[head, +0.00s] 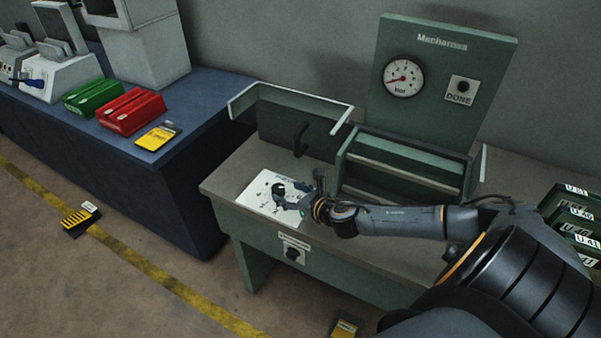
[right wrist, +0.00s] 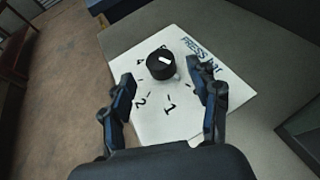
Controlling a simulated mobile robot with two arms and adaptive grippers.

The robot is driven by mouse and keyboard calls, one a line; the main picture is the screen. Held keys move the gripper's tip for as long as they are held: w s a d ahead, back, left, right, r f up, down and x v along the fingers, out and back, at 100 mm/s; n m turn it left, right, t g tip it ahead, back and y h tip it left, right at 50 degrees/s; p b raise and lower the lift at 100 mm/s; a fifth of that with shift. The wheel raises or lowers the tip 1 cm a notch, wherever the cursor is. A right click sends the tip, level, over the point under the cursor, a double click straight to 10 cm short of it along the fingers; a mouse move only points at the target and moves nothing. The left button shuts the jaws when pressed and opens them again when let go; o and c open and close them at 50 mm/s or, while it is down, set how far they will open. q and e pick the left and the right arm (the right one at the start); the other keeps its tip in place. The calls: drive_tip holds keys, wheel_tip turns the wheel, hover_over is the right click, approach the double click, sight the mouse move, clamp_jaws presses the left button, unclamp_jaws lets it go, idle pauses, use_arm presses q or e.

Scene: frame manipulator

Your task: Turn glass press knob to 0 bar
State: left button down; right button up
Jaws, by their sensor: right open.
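The black press knob (right wrist: 158,66) stands on a white dial plate (right wrist: 185,118) printed "PRESS bar". The numbers 1, 2 and 4 can be read; the others are partly hidden or too small. The knob's white mark lies on its upper right side in the right wrist view. My right gripper (right wrist: 166,88) is open, its fingers apart on either side of the near side of the knob, with nothing held. In the head view, my right gripper (head: 291,197) is over the plate (head: 255,193). A round gauge (head: 403,77) has a red needle pointing left. My left gripper is not in view.
The green press bench (head: 225,205) has a guard frame with a black handle (head: 299,139) behind the plate. A DONE button (head: 463,86) is on the back panel. A lower knob (head: 292,254) is on the bench front. Labelled boxes (head: 572,225) stand at right.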

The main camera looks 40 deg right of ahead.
drive_tip(key=v, duration=0.6)
idle(0.4)
